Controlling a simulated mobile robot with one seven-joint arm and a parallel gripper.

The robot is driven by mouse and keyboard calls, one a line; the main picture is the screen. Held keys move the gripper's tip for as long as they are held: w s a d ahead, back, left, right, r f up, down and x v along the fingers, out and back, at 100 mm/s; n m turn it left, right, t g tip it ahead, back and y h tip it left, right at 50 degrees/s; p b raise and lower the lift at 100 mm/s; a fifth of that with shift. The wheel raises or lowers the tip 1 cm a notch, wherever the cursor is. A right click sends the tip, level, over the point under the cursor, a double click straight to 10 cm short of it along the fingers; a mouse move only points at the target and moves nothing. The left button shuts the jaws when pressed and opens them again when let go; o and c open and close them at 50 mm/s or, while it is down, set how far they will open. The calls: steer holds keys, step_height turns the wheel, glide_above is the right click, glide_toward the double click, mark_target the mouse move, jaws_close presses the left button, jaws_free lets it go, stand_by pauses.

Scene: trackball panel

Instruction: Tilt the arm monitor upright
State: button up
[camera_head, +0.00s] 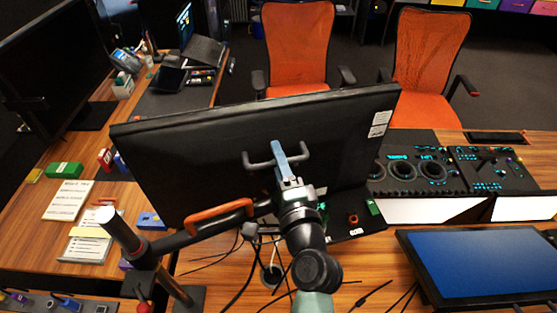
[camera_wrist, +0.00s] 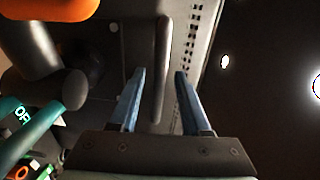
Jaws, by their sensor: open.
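The arm monitor (camera_head: 190,165) is a wide black screen seen from behind, its dark back facing me. It looks tilted, but its exact angle is hard to tell. A grey bar handle (camera_head: 254,164) stands out from the middle of its back. My gripper (camera_head: 279,153) is at this handle. In the wrist view the blue fingers (camera_wrist: 160,73) are open, one on each side of the handle bar (camera_wrist: 161,60), with visible gaps to it. The monitor's support arm (camera_head: 175,240) with an orange grip (camera_head: 222,213) runs to a post on the left. The screen's front is hidden.
A control panel with trackballs (camera_head: 405,171) lies to the right, and a blue-screened monitor (camera_head: 485,264) stands nearer. Orange chairs (camera_head: 296,45) are beyond. Loose cables cross the wooden desk below my arm. A large black monitor (camera_head: 50,70) stands at the left.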

steer(key=shift+s, duration=0.1)
steer(key=b+v, duration=0.4)
steer(key=v, duration=0.8)
steer(key=shift+f, duration=0.1)
steer(key=shift+s+d, duration=0.1)
steer(key=shift+s, duration=0.25)
